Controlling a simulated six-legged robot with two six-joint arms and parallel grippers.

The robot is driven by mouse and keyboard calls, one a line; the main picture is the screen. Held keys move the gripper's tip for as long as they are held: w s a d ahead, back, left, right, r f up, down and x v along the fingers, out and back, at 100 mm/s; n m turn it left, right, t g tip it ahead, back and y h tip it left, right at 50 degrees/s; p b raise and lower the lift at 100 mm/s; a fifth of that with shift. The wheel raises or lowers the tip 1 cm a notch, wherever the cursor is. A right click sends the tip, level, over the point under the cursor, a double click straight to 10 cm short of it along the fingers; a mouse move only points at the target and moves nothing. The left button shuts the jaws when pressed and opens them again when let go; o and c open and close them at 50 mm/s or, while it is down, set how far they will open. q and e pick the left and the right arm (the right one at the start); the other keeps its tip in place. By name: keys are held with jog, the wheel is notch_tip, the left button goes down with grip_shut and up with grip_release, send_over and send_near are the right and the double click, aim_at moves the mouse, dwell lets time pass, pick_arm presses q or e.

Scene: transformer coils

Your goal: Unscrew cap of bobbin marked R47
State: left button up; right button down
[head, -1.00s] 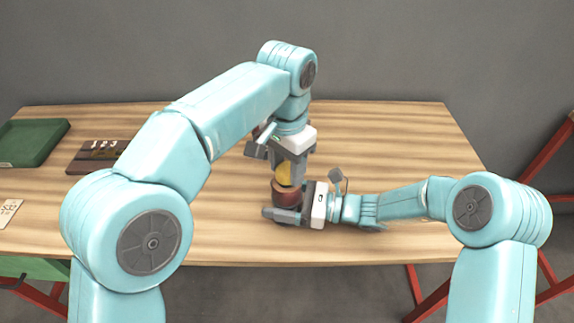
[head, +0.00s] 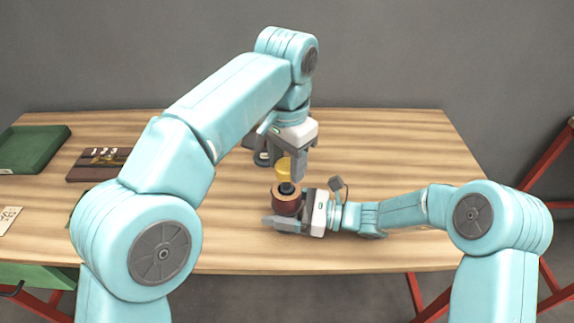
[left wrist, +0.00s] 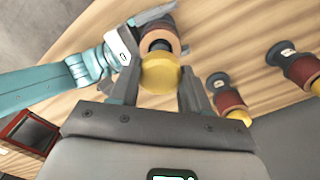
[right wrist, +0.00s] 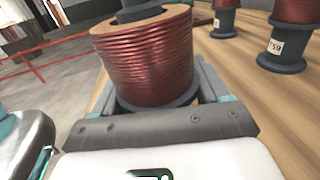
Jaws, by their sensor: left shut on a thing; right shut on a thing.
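My right gripper (head: 284,222) is shut on a bobbin (head: 286,204) wound with copper-red wire and holds it upright low over the table. The winding fills the right wrist view (right wrist: 150,62), and no marking on this bobbin is readable. My left gripper (head: 281,169) is shut on a yellow cap (head: 283,165) directly above the bobbin. The cap also shows between the fingers in the left wrist view (left wrist: 160,75). The bobbin's dark top shows below the cap in the head view, and the two look apart.
Other bobbins (left wrist: 298,68) (left wrist: 227,97) stand on the table (head: 400,150); one label (right wrist: 276,47) seems to read 759. A green tray (head: 32,150), a board numbered 1 2 3 (head: 100,163) and a paper card (head: 8,220) lie at the left. The table's right part is clear.

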pick_arm(q)
jog(key=shift+r, duration=1.4)
pick_arm(e)
grip_release()
pick_arm(q)
jog(key=shift+f, duration=0.2)
pick_arm(e)
jog(key=d, duration=0.3)
jog(key=s+d, duration=0.1)
jog(key=d, duration=0.3)
jog(key=s+d, duration=0.1)
jog(key=d, duration=0.3)
jog(key=shift+s+d, duration=0.1)
jog(key=shift+d, duration=0.05)
pick_arm(q)
jog(key=shift+s, duration=0.1)
pick_arm(e)
jog(key=shift+s+d, duration=0.15)
jog(key=shift+d, duration=0.15)
